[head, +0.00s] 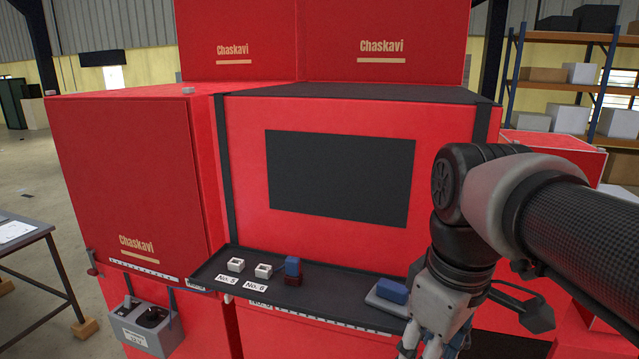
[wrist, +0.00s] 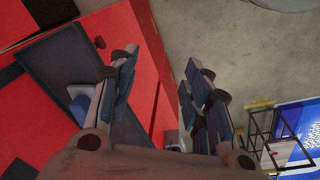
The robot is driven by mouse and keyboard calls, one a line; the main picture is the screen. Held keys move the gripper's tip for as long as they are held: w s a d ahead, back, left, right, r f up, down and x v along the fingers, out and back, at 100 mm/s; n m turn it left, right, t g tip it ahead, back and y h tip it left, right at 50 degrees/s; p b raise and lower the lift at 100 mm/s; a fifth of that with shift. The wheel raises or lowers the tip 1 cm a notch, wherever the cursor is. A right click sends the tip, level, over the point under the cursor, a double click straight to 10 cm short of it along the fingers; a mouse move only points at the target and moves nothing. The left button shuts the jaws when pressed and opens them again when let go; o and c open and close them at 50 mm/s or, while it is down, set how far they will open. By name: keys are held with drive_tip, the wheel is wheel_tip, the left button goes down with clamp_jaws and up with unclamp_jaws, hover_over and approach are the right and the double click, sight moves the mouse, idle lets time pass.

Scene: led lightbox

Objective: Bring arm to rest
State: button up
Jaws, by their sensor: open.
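My arm comes in from the right in the head view. My gripper (head: 432,345) points down near the right end of the black tray, partly cut off by the bottom edge. In the wrist view its two fingers (wrist: 158,100) stand apart with nothing between them. The black tray (head: 330,301) is fixed to the front of the red box. Beyond the fingers in the wrist view are the red panel and the grey floor. The gripper's contact with the tray cannot be told.
On the tray are two small white square holders (head: 235,265) with labels, a blue block (head: 292,265) by a dark red block (head: 293,280), and a blue block (head: 392,291) on a grey piece beside my gripper. A grey box (head: 150,325) hangs at the lower left. Shelves (head: 560,75) stand behind right.

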drive_tip(key=s+f+m+t+b, duration=0.1)
drive_tip(key=s+f+m+b, duration=0.3)
drive_tip(key=f, duration=0.7)
drive_tip(key=s+f+m+t+b, duration=0.2)
drive_tip(key=s+f+m+b, duration=0.2)
drive_tip(key=s+f+b, duration=0.3)
wheel_tip(320, 180, down, 5)
drive_tip(key=shift+f+b, duration=0.1)
drive_tip(key=shift+b, duration=1.15)
